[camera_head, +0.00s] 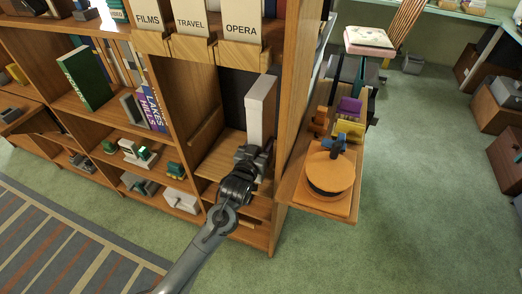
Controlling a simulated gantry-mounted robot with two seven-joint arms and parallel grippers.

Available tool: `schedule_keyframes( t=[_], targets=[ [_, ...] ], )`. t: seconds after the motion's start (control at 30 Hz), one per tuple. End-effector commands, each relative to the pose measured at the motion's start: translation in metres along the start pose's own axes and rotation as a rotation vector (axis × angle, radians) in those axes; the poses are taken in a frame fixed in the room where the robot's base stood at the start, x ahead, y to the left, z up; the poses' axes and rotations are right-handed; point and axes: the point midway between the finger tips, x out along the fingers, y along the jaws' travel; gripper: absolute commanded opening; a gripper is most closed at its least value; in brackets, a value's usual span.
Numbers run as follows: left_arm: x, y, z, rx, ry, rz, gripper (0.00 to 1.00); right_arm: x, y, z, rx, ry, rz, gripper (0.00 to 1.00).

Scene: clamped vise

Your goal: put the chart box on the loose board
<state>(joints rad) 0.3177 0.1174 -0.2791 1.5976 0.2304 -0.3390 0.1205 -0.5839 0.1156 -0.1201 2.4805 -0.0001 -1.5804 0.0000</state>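A tall white box (262,108), which I take as the chart box, is upright in the right-hand bay of the wooden bookcase. A light wooden board (212,168) lies across the bay at the box's foot; I take it as the loose board. My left gripper (256,152) is at the lower front of the box and hides its bottom edge. I cannot tell whether its fingers are around the box, or whether the box touches the board. My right gripper is not in view.
Holders labelled FILMS (147,14), TRAVEL and OPERA hang over the bay. The bookcase's side panel (291,120) closes it on the right. Beyond it, a side shelf bears an orange round object (330,173). Books and small items fill the left shelves. Green carpet (420,200) is clear at right.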

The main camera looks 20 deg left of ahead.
Motion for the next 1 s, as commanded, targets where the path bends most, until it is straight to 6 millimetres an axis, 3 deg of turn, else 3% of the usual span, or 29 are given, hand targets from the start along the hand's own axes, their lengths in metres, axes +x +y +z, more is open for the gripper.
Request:
schedule_keyframes(
  t=[0.2,0.67,0.7,0.83,1.0],
  targets=[
    [0.0,0.0,0.03,-0.001,0.0,0.0,0.09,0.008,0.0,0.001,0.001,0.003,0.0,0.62],
    [0.0,0.0,0.036,-0.001,0.002,0.0,0.09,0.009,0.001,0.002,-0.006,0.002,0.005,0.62],
    [0.0,0.0,0.036,0.0,0.0,0.0,0.58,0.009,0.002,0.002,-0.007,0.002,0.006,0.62],
    [0.0,0.0,0.036,0.0,0.0,0.0,0.78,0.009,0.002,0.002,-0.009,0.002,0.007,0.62],
    [0.0,0.0,0.036,0.0,-0.001,0.0,0.78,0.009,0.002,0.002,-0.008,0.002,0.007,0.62]
  ],
)
